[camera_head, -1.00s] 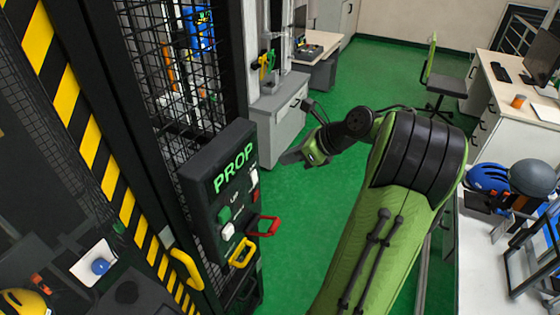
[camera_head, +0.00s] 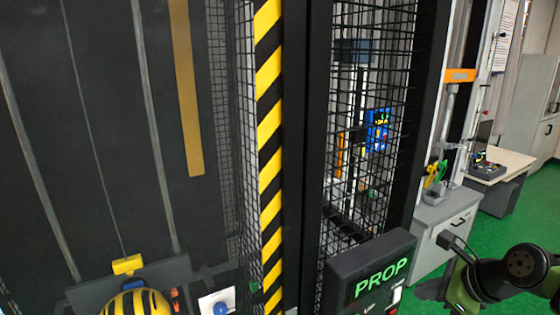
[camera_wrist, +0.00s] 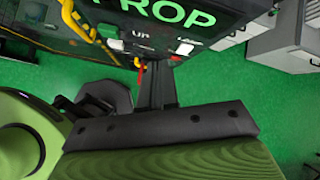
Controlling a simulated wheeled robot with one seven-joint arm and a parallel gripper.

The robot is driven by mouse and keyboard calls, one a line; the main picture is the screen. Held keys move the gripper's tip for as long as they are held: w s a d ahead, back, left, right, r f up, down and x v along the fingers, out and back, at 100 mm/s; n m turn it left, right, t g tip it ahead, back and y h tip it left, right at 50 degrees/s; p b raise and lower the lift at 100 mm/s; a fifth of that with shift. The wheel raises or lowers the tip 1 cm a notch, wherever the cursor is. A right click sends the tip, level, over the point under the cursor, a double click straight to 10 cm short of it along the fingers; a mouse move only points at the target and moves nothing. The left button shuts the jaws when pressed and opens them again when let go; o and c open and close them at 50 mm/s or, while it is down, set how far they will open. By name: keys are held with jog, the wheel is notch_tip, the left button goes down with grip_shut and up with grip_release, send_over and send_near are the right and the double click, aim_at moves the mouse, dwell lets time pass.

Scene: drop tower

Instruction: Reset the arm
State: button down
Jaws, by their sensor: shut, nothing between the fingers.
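My gripper (camera_wrist: 157,82) shows in the wrist view as dark fingers close together, shut and empty, pointing toward the PROP control box (camera_wrist: 235,8). The fingers look apart from the box, though the exact gap is hard to judge. In the head view my black and green wrist is at the lower right corner, right of the PROP box (camera_head: 345,268). Most of the arm is outside that view.
A black mesh cage (camera_head: 350,195) with a yellow-black striped post (camera_head: 270,160) stands left of my arm. A grey cabinet (camera_head: 440,232) and a desk (camera_head: 505,163) stand behind. A yellow-black helmet (camera_head: 135,303) is at lower left.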

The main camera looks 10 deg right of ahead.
jog(key=s+a+f+n+g+h+b, duration=0.1)
jog(key=s+a+n+b, duration=0.1)
jog(key=a+n, duration=0.55)
jog(key=s+a+f+n+g+h+b, duration=0.1)
jog(key=s+a+f+n, duration=0.1)
jog(key=a+n, duration=0.55)
jog(key=s+a+f+n+b, duration=0.1)
jog(key=s+a+f+n, duration=0.1)
jog(key=s+n, duration=0.4)
jog(key=s+a+f+n+h+b, duration=0.1)
jog(key=s+a+f+n+b, duration=0.1)
jog(key=s+n, duration=0.3)
jog(key=shift+s+a+n, duration=0.4)
jog(key=shift+s+a, duration=0.3)
jog(key=shift+a, duration=0.15)
